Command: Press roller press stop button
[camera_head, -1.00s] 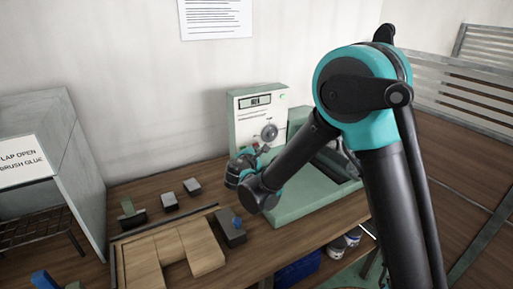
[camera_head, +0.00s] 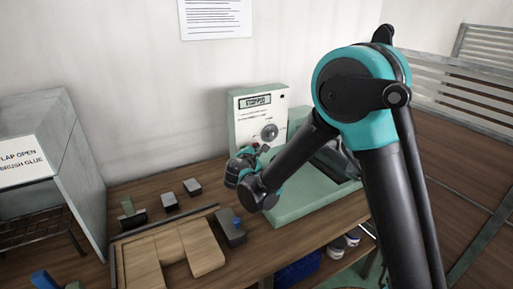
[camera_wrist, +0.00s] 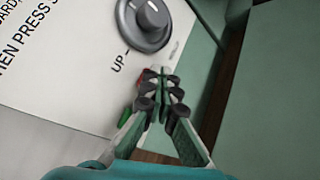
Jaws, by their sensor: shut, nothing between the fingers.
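The roller press's control panel (camera_head: 246,132) is a white face in a green frame against the wall. Its display (camera_head: 255,100) appears to read "STOPPED". A grey dial (camera_head: 269,132) sits below it and shows large in the wrist view (camera_wrist: 150,20). My gripper (camera_wrist: 162,78) is shut and empty, its fingertips at the panel's lower part. A red button (camera_wrist: 148,74) shows partly behind the fingertips; whether they touch it I cannot tell. A green button (camera_wrist: 125,116) shows beside the left finger. In the head view my arm hides the panel's lower part.
The green press body (camera_head: 293,210) stands on the wooden bench, partly behind my arm. Light wooden panels (camera_head: 205,250), a dark block with a blue knob (camera_head: 231,232) and small grey blocks lie to the left. A grey cabinet (camera_head: 60,150) stands at far left.

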